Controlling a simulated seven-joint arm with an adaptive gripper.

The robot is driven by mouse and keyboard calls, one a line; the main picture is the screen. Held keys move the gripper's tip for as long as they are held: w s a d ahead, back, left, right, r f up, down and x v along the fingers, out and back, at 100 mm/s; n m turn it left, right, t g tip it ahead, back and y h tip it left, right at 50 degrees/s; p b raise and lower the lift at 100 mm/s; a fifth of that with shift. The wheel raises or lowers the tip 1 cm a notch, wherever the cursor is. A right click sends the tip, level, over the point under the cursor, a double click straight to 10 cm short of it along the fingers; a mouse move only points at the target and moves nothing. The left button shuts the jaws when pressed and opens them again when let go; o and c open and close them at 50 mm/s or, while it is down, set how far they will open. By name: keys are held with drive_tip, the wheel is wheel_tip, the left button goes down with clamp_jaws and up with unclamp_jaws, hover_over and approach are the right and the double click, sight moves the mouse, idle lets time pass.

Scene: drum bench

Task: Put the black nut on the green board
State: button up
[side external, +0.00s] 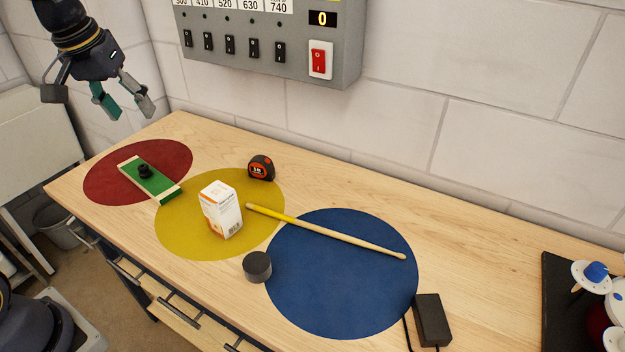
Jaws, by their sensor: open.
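A small black piece, which looks like the black nut (145,171), sits upright on the green board (157,185), near its far left end. The green board has pale wooden ends and lies partly on the red disc and partly over the edge of the yellow disc. My gripper (124,111) is open and empty, in the air above and to the left of the board. It touches nothing.
A white box (221,210) stands on the yellow disc (178,243). A tape measure (261,168), a drumstick (335,234) and a dark cylinder (257,267) are nearby. The blue disc (340,295) has a black adapter (432,320) beside it. A switch box (270,40) hangs on the wall.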

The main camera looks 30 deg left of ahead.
drive_tip(key=s+d+f+m+t, duration=0.2)
drive_tip(key=s+d+m, duration=0.3)
drive_tip(key=s+d, duration=0.3)
drive_tip(key=s, duration=0.4)
drive_tip(key=shift+s+d+f+h, duration=0.15)
drive_tip(key=shift+s+f+h, duration=0.1)
drive_tip(key=shift+f+h, duration=0.15)
